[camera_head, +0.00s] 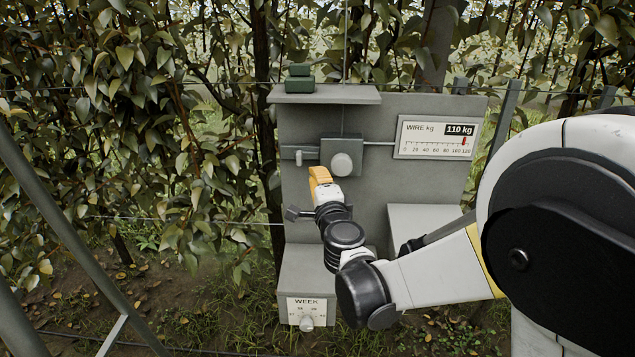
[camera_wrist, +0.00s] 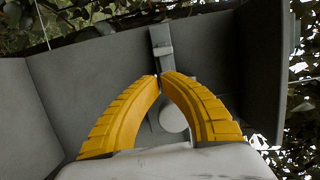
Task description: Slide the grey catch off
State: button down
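The grey catch (camera_head: 299,154) is a small block on a short bar, left of the grey box with a round pale knob (camera_head: 341,164) on the upright panel. In the wrist view the catch (camera_wrist: 163,49) shows just beyond my fingertips, and the knob (camera_wrist: 173,118) shows between the yellow fingers. My gripper (camera_head: 319,172) is just below and left of the box. In the wrist view its fingertips (camera_wrist: 160,76) come together with nothing visible between them. I cannot tell whether they touch the bar.
A gauge (camera_head: 438,138) marked WIRE kg reads 110 kg at right. A green block (camera_head: 300,80) sits on the top shelf (camera_head: 350,95). A lower ledge carries a WEEK dial (camera_head: 307,311). Leafy branches (camera_head: 130,120) crowd the left side; a thin wire rises above the box.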

aim_at(297, 164)
jog(key=shift+b+x, duration=0.4)
jog(key=shift+x, duration=2.35)
jog(key=shift+a, duration=2)
jog(key=shift+d, duration=0.15)
